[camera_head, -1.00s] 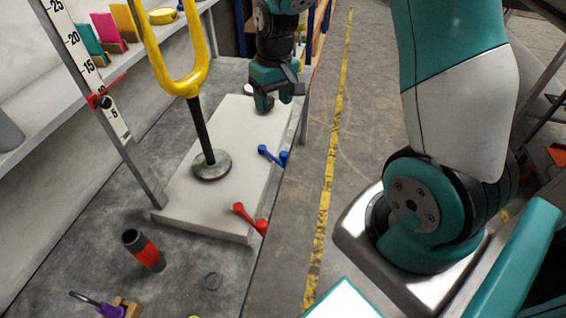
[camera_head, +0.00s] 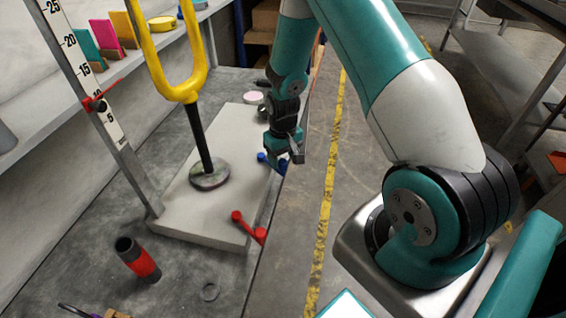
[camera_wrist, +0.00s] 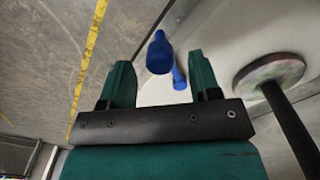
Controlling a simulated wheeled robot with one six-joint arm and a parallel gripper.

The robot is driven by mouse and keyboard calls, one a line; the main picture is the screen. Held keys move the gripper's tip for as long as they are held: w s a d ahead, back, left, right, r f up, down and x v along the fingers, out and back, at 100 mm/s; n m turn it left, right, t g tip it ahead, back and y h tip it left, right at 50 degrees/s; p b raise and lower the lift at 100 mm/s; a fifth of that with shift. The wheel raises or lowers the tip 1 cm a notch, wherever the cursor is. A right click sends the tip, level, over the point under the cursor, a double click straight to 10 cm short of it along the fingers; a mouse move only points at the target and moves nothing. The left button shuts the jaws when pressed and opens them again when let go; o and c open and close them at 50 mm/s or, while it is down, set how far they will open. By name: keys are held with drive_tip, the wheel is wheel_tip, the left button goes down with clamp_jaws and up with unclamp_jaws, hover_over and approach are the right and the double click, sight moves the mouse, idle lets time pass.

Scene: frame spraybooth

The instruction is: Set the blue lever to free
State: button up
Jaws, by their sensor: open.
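The blue lever (camera_head: 263,157) is on the right edge of the pale base plate (camera_head: 225,128), mostly hidden behind my gripper in the head view. In the wrist view the blue lever (camera_wrist: 159,52) shows its rounded end between my two green fingers, with its second blue part a little further off. My gripper (camera_head: 284,157) is open, its fingers on either side of the lever's end. I cannot tell whether the fingers touch it. No free marking is readable.
A red lever (camera_head: 240,222) sits at the plate's near right corner. A yellow fork on a black post (camera_head: 199,135) with a round foot rises from the plate. A ruler stand (camera_head: 118,140) is at left.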

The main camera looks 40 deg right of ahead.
drive_tip(key=shift+f, duration=1.1)
clamp_jaws()
